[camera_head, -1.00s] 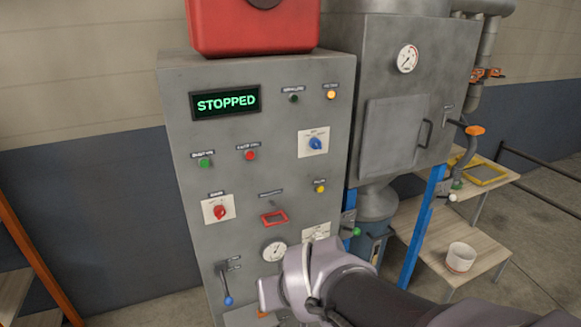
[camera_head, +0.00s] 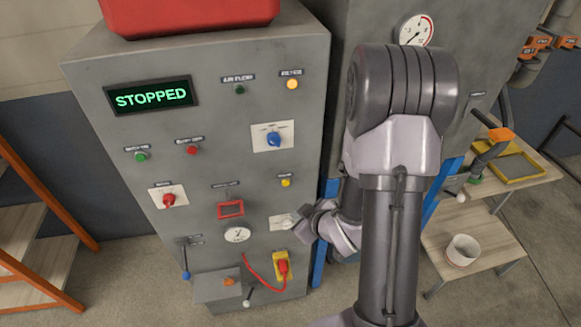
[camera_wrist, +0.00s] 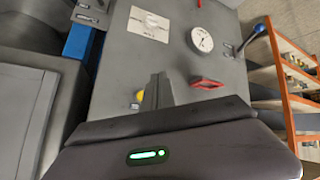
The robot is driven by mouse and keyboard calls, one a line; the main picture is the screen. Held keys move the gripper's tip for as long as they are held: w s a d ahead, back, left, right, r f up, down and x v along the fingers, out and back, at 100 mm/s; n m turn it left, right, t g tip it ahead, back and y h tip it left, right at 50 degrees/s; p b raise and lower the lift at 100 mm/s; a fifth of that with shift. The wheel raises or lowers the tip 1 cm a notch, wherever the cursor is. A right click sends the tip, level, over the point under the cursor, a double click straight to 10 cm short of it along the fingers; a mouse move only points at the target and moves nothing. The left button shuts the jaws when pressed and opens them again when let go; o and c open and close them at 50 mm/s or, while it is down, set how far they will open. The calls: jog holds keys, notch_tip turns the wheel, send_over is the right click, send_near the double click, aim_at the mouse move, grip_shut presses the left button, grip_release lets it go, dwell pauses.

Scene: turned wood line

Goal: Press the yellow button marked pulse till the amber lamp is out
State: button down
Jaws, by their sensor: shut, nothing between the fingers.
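The yellow button (camera_head: 285,182) is on the grey cabinet front, under a small dark label too blurred to read. The amber lamp (camera_head: 292,84) at the cabinet's upper right glows orange-yellow. In the head view my wrist is at the cabinet's right edge, lower than the button, and the fingertips are hard to make out.
A green display (camera_head: 151,95) reads STOPPED. A red emergency-type plug (camera_head: 283,267) on yellow sits low. A grey machine with a blue post stands right.

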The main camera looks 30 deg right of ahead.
aim_at(286, 183)
jog(key=w+d+p, duration=0.2)
jog(key=w, duration=0.6)
jog(key=shift+w, duration=0.2)
jog(key=shift+w, duration=0.15)
dwell(2.0)
jog(key=shift+w+d, duration=0.1)
jog(key=shift+w, duration=0.15)
jog(key=shift+w+d, duration=0.1)
jog(key=shift+w, duration=0.25)
dwell(0.8)
jog(key=shift+s+a+b, duration=0.2)
jog(key=shift+s+b, duration=0.15)
jog(key=shift+s, duration=0.4)
